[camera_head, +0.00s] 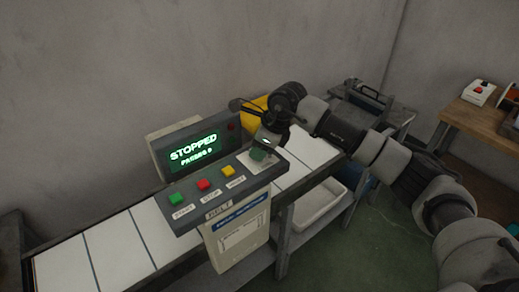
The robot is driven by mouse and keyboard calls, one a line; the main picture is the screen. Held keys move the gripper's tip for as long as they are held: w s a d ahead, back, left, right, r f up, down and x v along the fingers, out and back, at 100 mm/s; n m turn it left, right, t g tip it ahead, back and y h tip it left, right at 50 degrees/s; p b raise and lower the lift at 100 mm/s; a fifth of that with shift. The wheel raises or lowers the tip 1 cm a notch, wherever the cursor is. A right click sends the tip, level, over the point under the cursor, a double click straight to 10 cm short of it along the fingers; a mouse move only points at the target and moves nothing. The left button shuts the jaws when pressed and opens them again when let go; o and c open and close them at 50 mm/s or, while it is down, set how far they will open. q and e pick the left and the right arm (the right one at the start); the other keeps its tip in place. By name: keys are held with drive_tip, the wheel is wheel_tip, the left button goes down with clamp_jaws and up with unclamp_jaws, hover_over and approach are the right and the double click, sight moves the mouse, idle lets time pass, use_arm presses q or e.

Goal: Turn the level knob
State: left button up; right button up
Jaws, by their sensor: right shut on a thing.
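The level knob (259,154) is a dark green-grey knob on a light plate at the right end of the control panel (218,193). My right gripper (262,146) reaches in from the right and is shut on the knob, its wrist above and behind it. The fingers partly hide the knob, so its pointer cannot be read. A display (193,150) behind the panel glows green with "STOPPED" and a smaller line below. My left gripper is not in view.
Green (177,199), red (203,184) and yellow (228,171) buttons sit left of the knob. A conveyor with white slats (117,245) runs beneath the panel. A yellow bin (256,104) stands behind. A wooden table (478,115) is at the right.

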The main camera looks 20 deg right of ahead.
drive_tip(key=m+t+h+b, duration=0.1)
drive_tip(key=m+b, duration=0.2)
drive_tip(key=m, duration=0.1)
drive_tip(key=shift+s+f+m, duration=0.1)
drive_tip(key=shift+m, duration=0.2)
drive_tip(key=shift+a+m+t+h+b, duration=0.1)
drive_tip(key=shift+m+t+h+b, duration=0.4)
drive_tip(key=shift+m, duration=0.4)
drive_tip(key=o, duration=0.9)
drive_tip(key=b+v, duration=0.2)
drive_tip(key=v, duration=0.9)
